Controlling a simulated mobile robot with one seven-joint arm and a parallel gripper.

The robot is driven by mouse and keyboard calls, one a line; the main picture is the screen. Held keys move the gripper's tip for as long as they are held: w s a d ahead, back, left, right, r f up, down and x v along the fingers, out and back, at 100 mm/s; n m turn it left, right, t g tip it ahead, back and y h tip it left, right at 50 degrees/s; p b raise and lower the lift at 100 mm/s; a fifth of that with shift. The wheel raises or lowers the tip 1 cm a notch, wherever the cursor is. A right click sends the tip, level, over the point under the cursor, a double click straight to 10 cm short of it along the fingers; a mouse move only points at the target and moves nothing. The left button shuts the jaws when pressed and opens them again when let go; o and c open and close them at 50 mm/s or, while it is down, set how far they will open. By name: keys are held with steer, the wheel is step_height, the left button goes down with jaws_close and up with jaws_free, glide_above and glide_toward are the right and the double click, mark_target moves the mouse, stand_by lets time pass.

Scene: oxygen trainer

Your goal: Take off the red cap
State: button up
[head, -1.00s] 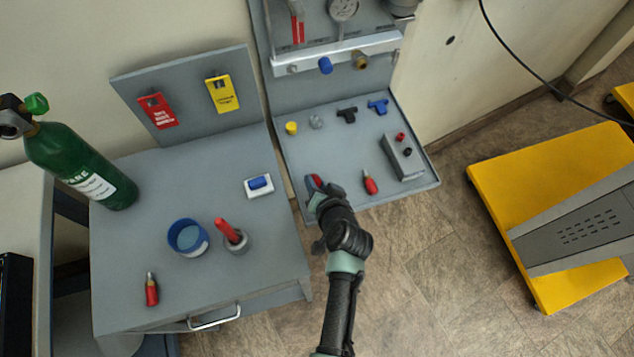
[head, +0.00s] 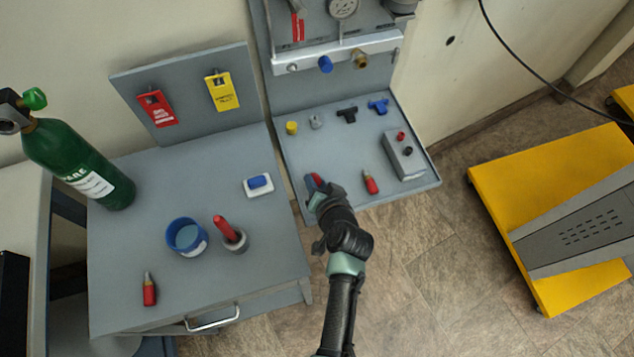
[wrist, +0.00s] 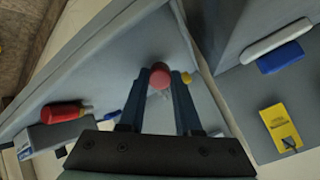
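A round red cap (wrist: 160,76) sits between my two fingertips in the wrist view, with a finger against each side. In the head view a bit of the red cap (head: 317,179) shows at the tip of my gripper (head: 313,183). My gripper appears shut on it, over the front left corner of the grey tray (head: 345,170). Whether the cap touches the tray is hard to tell. The fingers hide much of it in the head view.
A blue cap (head: 325,64) and a brass fitting (head: 360,60) are on the panel's bar. Small yellow, grey, black and blue parts line the tray's back. A red-handled tool (head: 370,182) and a grey box (head: 404,156) lie right. A grey cabinet (head: 130,230) stands left.

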steer(key=o, duration=0.4)
steer(key=shift+s+f, duration=0.3)
steer(key=shift+f, duration=0.2)
steer(key=shift+s+f, duration=0.25)
steer(key=shift+f, duration=0.2)
steer(key=shift+s+d+r+g, duration=0.25)
steer(key=shift+s+r+g, duration=0.05)
steer(key=shift+s+r, duration=0.1)
steer(key=w+r+p+v, duration=0.1)
steer(key=v, duration=1.1)
steer(key=shift+a+r, duration=0.15)
